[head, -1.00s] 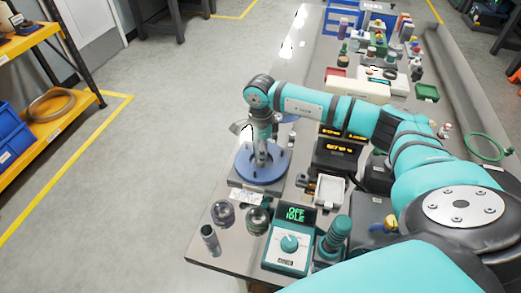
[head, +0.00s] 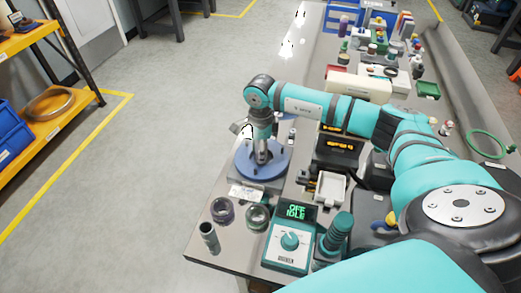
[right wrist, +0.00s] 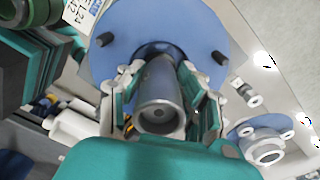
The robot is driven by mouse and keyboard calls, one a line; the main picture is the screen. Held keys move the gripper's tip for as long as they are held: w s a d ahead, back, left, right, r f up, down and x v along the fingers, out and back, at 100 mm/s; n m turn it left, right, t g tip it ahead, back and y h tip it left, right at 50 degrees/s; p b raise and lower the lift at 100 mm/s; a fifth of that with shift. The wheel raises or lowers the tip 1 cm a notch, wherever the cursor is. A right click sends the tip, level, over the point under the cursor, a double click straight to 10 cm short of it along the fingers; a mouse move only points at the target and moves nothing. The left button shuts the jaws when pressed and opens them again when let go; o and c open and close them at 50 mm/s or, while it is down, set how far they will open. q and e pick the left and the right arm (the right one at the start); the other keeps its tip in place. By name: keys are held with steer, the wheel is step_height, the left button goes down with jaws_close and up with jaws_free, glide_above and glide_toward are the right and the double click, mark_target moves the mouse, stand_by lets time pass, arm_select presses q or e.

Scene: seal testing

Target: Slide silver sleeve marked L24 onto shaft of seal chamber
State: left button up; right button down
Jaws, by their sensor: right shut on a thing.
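The seal chamber is a flat blue round flange (head: 277,168) with dark pegs, on a grey base on the bench. It also shows in the right wrist view (right wrist: 200,30). My right gripper (head: 262,157) is over the flange's middle, pointing down. In the right wrist view its two fingers (right wrist: 160,95) are shut on a silver sleeve (right wrist: 158,80), which is in line with the flange's central opening. The shaft is hidden, so I cannot tell whether the sleeve is around it. No L24 marking is readable on the sleeve. My left gripper is not in view.
A printed card (head: 246,193) lies before the chamber. Two glass-like rings (head: 222,211), a metal cylinder (head: 209,238) and a teal control box (head: 288,245) reading "OFF IDLE" stand nearer. A white tray (head: 329,188) is at right. Floor left of the bench is clear.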

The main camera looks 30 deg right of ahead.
steer(key=shift+f+b, duration=0.35)
steer(key=shift+f, duration=0.05)
steer(key=c, duration=0.8)
jaws_free()
steer(key=shift+r+p, duration=1.6)
steer(key=shift+r, duration=0.95)
